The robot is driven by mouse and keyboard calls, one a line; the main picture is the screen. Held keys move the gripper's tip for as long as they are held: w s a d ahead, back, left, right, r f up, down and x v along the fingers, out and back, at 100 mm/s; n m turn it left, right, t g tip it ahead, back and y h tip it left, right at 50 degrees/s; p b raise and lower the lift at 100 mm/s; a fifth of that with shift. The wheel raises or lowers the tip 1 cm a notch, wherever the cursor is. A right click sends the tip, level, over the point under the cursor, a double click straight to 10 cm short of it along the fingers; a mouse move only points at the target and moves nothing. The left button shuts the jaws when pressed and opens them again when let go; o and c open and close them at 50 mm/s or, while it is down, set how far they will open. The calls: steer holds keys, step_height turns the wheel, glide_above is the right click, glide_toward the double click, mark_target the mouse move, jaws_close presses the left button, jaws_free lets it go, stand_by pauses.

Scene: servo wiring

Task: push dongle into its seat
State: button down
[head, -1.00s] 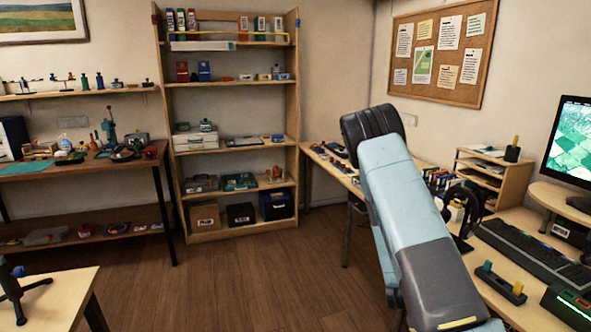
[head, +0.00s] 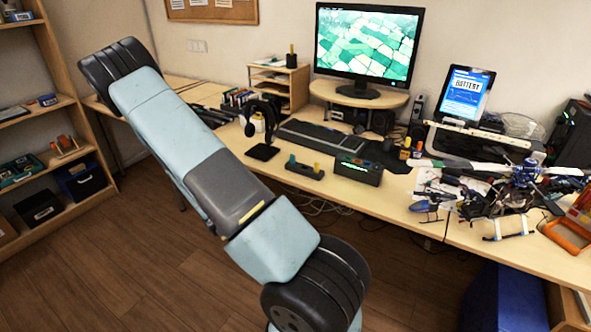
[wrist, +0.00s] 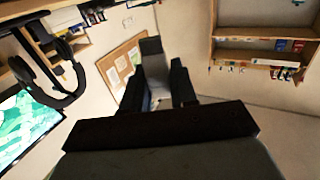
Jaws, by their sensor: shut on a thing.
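In the wrist view my gripper (wrist: 158,92) has its two dark fingers on either side of a grey block with a darker end (wrist: 153,62), which looks like the dongle. It points away from the camera, held in the air against the wall and corkboard. The fingers hide part of it. My gripper is out of sight in the head view, where only arm links show. I cannot pick out the dongle's seat for sure. A black box with a green light strip (head: 358,170) stands on the desk, and I cannot make out any slot in it.
A keyboard (head: 330,140), headphones on a stand (head: 262,122) and a monitor (head: 368,45) are behind. A model helicopter (head: 500,190) and a tablet (head: 466,92) crowd the right. Shelves (head: 40,110) stand left.

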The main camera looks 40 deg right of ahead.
steer(key=s+d+r+m+g+h, duration=0.3)
steer(key=s+d, duration=0.3)
steer(key=d, duration=0.3)
steer(key=s+d+r+m+g+h, duration=0.2)
steer(key=s+d+m+g+h, duration=0.3)
steer(key=d, duration=0.5)
steer(key=s+d+r+m+g+h, duration=0.3)
steer(key=s+d+h, duration=0.3)
steer(key=s+d, duration=0.2)
steer(key=shift+s+d+r+m+g, duration=0.15)
steer(key=shift+d+r+m+g, duration=0.15)
steer(key=shift+d+m+g, duration=0.55)
steer(key=shift+d+t, duration=0.25)
